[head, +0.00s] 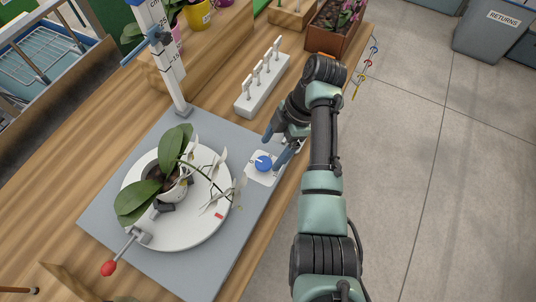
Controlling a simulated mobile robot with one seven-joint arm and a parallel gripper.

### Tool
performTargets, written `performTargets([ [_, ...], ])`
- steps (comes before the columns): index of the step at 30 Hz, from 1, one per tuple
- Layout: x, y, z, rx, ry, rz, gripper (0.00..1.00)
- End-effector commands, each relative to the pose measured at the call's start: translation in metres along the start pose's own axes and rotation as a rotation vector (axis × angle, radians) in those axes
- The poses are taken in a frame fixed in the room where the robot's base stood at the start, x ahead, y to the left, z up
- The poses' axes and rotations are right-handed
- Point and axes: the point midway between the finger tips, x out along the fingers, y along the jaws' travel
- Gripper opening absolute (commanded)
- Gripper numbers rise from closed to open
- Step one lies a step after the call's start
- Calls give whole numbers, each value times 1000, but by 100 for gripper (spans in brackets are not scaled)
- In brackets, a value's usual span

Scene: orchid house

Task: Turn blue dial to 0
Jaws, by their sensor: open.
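The blue dial (263,163) is a small round knob on a white plate (262,178) at the right edge of the grey board. A pale pointer mark shows on its left side, and the small scale marks around it are too fine to read fully. My gripper (279,151) is open, with its fingers pointing down and left. One finger is above the dial in the picture and the other is to its right. I cannot tell whether either finger touches the dial.
A white turntable (190,235) with a potted orchid (170,180) stands on the grey board (235,135). A red-knobbed lever (108,268) is at its lower left. A white column (165,60) and a pale rack (262,85) stand behind. Floor lies to the right.

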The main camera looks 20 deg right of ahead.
Motion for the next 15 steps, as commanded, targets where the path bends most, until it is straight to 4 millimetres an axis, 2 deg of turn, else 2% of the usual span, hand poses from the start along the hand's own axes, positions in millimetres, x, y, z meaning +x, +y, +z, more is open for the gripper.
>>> performTargets([
  [6, -57, 0, -2, 1, -1, 2, 84],
  [9, -72, 0, -2, 1, -1, 1, 84],
  [15, -86, 0, 0, 1, 0, 0, 84],
])
